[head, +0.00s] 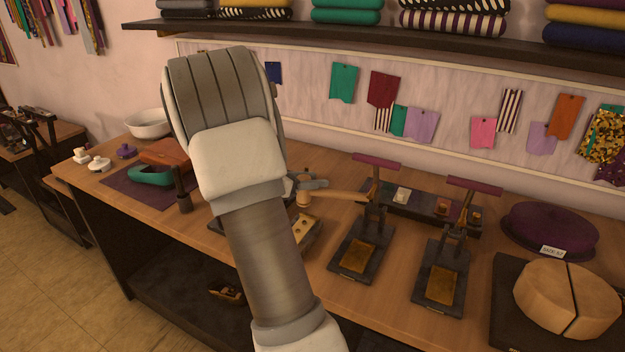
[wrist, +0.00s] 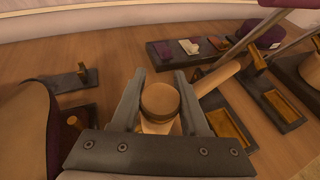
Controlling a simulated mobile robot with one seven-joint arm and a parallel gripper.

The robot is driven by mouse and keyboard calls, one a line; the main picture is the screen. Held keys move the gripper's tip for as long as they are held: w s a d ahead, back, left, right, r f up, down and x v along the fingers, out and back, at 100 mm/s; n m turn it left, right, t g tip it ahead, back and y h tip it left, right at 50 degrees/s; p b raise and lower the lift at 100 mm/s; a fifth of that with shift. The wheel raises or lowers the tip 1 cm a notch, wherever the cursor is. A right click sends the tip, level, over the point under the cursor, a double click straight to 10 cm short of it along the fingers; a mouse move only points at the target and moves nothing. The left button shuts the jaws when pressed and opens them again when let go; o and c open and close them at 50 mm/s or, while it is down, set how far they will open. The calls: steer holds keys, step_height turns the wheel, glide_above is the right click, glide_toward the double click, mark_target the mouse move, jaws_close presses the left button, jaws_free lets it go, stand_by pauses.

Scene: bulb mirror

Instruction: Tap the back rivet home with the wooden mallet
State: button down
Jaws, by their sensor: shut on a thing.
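The wooden mallet shows right of my forearm in the head view, its light handle (head: 340,195) pointing right. In the wrist view its round head (wrist: 160,101) sits between my two grey fingers, and the handle (wrist: 217,78) runs up and right. My gripper (wrist: 160,88) is shut on the mallet, above the bench; its fingers (head: 310,184) also show in the head view. A brass block with dark holes (head: 304,230) lies on the bench below, partly hidden by my arm. I cannot make out the back rivet in either view.
Two lever presses with purple handles, a left one (head: 375,160) and a right one (head: 474,185), stand right of the mallet. A dark tray (head: 425,208) lies behind them. A purple hat (head: 550,229) and split wooden block (head: 567,300) are far right. A dark upright post (head: 182,187) stands left.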

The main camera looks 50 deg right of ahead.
step_height(320, 180, down, 7)
steer(key=b, duration=0.5)
steer(key=shift+r, duration=0.2)
step_height(320, 180, up, 6)
steer(key=p, duration=0.4)
steer(key=shift+f+p, duration=0.15)
steer(key=shift+p, duration=0.2)
steer(key=shift+s+a, duration=0.1)
